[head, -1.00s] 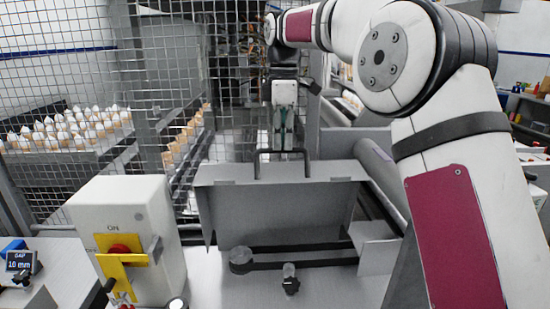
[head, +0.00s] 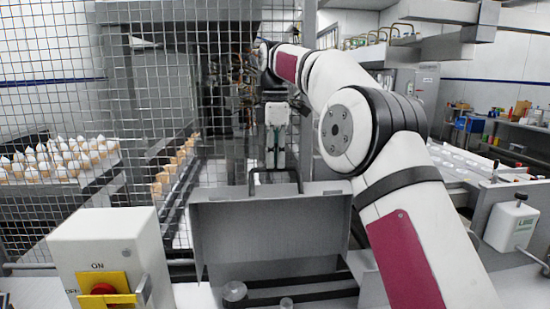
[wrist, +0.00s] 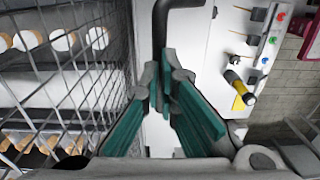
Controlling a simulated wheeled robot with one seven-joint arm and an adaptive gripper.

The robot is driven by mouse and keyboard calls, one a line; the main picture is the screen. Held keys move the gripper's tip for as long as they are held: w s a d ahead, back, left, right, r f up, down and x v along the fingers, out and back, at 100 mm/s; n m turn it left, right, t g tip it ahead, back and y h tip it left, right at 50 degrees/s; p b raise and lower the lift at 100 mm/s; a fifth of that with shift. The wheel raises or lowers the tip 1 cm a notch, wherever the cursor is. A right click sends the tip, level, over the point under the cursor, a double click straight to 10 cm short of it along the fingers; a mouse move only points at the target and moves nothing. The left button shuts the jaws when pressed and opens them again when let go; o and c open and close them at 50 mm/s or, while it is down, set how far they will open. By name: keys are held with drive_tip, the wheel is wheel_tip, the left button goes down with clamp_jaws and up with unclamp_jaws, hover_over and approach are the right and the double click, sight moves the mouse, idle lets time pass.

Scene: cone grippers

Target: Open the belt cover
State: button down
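The belt cover (head: 270,235) is a grey hinged lid. In the head view it is tilted up, with belts (head: 290,293) showing below it. A black U-shaped handle (head: 275,173) stands on its upper edge. My gripper (head: 275,160) points down at the handle's top bar. The wrist view shows its teal-padded fingers (wrist: 165,85) with their tips close together. The handle (wrist: 160,30) appears there as a dark bar at the fingertips. The contact is partly hidden, so I cannot tell whether the fingers clamp it.
A white switch box (head: 112,250) with a yellow plate and red knob stands at front left. A wire mesh fence (head: 160,110) rises behind and left. Trays of cones (head: 60,160) lie beyond it. A white device (head: 510,227) stands at right.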

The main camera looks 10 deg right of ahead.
sight(276, 169)
drive_tip(key=f, duration=0.3)
drive_tip(key=shift+w+d+f+g, duration=0.1)
drive_tip(key=shift+d+f+g, duration=0.1)
drive_tip(key=shift+g, duration=0.1)
drive_tip(key=c, duration=1.7)
unclamp_jaws()
drive_tip(key=shift+o, duration=0.2)
drive_tip(key=shift+w+f, duration=0.2)
drive_tip(key=shift+w, duration=0.1)
drive_tip(key=shift+s+r, duration=0.1)
drive_tip(key=shift+r, duration=0.15)
drive_tip(key=shift+a, duration=0.1)
drive_tip(key=shift+s, duration=0.1)
